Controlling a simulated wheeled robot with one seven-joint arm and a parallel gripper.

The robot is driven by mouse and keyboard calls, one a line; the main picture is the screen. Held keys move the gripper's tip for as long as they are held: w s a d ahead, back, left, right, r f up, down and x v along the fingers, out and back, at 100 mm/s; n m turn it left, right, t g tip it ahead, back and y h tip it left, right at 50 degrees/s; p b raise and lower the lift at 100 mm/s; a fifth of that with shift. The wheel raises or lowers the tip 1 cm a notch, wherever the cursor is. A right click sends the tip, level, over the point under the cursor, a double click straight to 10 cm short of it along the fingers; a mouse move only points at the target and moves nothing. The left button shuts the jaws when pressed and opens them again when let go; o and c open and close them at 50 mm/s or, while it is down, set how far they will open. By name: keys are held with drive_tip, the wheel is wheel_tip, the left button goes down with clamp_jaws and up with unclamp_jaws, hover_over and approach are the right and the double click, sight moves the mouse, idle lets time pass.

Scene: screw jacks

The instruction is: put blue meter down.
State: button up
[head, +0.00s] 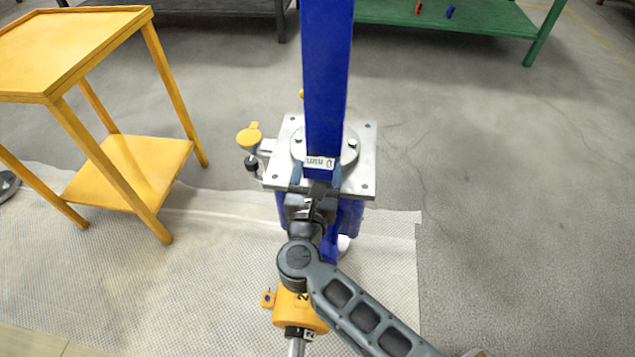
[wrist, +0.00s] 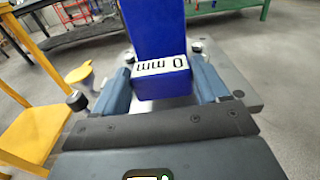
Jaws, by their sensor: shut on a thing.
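The blue meter is a tall square blue post (head: 328,80) with a white "0 mm" label at its lower end. It stands about upright, and its top runs out of the head view. My gripper (head: 316,174) is shut on its lower end, with one finger on each side. The wrist view shows the blue meter (wrist: 160,35) between the two fingers of my gripper (wrist: 162,82). Its lower end is in front of a grey metal plate with bolts (head: 362,160) on a blue screw jack stand. I cannot tell whether it touches the plate.
A yellow table (head: 75,50) with a lower shelf stands at left. A yellow-capped fitting (head: 249,137) sticks out left of the plate. A yellow unit (head: 300,312) lies below my arm. A green bench (head: 440,15) is at the back. Floor at right is clear.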

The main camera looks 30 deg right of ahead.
drive_tip(key=shift+f+b, duration=0.35)
drive_tip(key=shift+f, duration=0.95)
drive_tip(key=shift+f, duration=0.15)
drive_tip(key=o, duration=1.5)
drive_tip(key=shift+r, duration=0.2)
drive_tip(key=p+v, duration=0.1)
drive_tip(key=v, duration=1.1)
drive_tip(key=shift+f+p, duration=0.2)
drive_tip(key=shift+p, duration=0.2)
